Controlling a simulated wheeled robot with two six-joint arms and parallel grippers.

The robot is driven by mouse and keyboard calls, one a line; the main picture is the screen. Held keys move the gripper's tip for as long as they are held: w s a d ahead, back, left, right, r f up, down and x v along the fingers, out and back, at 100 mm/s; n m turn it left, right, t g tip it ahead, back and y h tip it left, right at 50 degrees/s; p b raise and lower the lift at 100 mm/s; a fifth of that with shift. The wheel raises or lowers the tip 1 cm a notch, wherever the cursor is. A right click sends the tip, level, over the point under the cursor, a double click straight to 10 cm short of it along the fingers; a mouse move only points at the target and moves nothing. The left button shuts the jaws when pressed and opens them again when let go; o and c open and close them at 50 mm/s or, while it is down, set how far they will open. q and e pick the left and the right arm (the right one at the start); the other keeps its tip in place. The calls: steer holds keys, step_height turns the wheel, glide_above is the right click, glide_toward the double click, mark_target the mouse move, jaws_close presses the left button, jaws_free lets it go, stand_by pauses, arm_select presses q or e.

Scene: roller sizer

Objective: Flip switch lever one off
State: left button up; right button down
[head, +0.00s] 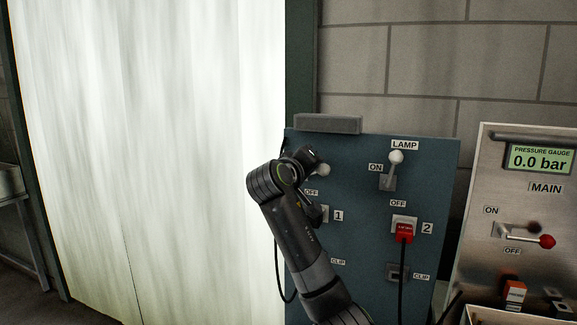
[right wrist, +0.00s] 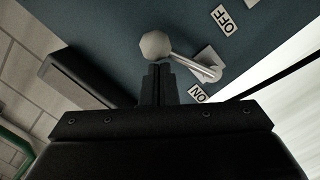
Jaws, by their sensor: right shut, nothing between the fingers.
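Switch lever one, a pale round knob on a metal stem, shows at the left of the blue-green panel (head: 360,150), its knob (head: 323,170) partly behind my right arm. In the right wrist view the knob (right wrist: 156,45), stem (right wrist: 190,65) and ON and OFF labels show clearly. My right gripper (right wrist: 155,72) is shut and empty, its fingertips right at the knob's edge; I cannot tell whether they touch. In the head view, the arm hides lever one's base and ON label; its OFF label (head: 311,192) shows. My left gripper is not in view.
The LAMP lever (head: 396,158) stands beside lever one, tilted up toward ON. Below it a red plug (head: 404,231) with a black cable sits in socket 2. A metal MAIN panel (head: 515,200) with a red-knobbed lever (head: 546,241) stands at right. A grey block (head: 328,124) tops the panel.

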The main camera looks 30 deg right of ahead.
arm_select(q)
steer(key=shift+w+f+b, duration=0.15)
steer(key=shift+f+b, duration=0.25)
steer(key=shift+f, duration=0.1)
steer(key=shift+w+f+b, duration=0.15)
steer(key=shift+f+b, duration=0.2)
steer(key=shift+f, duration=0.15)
arm_select(e)
steer(key=shift+s+d+f+m, duration=0.2)
steer(key=shift+f+m, duration=0.25)
steer(key=shift+m, duration=0.15)
steer(key=shift+s+d+f+m, duration=0.15)
steer(key=shift+f+m, duration=0.25)
steer(key=shift+m, duration=0.2)
steer(key=shift+f, duration=0.1)
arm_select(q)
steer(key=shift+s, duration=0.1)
